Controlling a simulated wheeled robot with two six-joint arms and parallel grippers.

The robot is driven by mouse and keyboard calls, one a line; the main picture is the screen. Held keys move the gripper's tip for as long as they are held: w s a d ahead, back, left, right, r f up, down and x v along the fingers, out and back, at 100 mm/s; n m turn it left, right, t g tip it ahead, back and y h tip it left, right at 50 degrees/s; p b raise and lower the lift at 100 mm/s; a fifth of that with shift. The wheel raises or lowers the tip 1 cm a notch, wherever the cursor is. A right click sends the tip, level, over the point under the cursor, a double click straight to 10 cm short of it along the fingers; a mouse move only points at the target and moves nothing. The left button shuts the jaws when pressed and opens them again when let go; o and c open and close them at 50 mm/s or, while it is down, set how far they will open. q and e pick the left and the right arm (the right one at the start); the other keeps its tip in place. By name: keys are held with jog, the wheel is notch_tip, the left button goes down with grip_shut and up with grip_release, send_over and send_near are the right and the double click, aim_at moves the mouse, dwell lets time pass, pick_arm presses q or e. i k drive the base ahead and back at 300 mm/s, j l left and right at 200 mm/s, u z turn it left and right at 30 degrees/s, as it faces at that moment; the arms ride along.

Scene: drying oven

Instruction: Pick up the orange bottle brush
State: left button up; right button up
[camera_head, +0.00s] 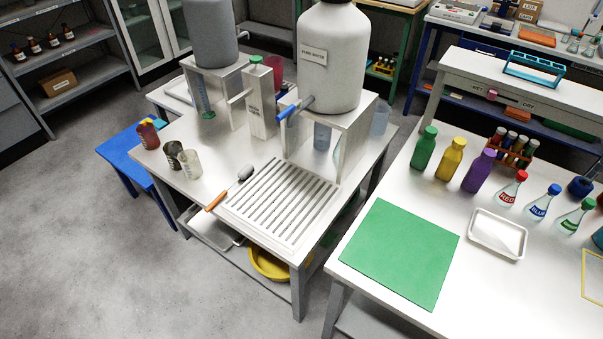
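The bottle brush has an orange handle (216,201) and a grey bristle head (245,172). It lies on the white table (205,182), along the left edge of a slotted drain rack (280,199). Its handle points toward the table's front left edge and its head toward the back. Nothing covers it. Neither of my grippers shows in the head view.
Behind the brush stand a large white tank (331,75) on a stand and a grey tank (211,35). Several cups, including a clear one (190,164), stand left of it. A blue stool (127,157) is at the left. Grey floor (120,270) in front is clear.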

aim_at(244, 172)
jog(key=i+j+z, duration=0.1)
jog(key=j+z, duration=0.15)
jog(key=z, duration=0.2)
jog(key=j+z, duration=0.25)
jog(key=z, duration=0.25)
jog(key=j+z, duration=0.3)
jog(key=z, duration=0.15)
jog(key=j+z, duration=0.3)
jog(key=z, duration=0.15)
jog(key=k+j+z, duration=0.35)
jog(key=j, duration=0.35)
jog(key=k+j+z, duration=0.35)
jog(key=j, duration=0.3)
jog(key=k+j+z, duration=0.35)
jog(key=j, duration=0.2)
jog(key=k, duration=0.05)
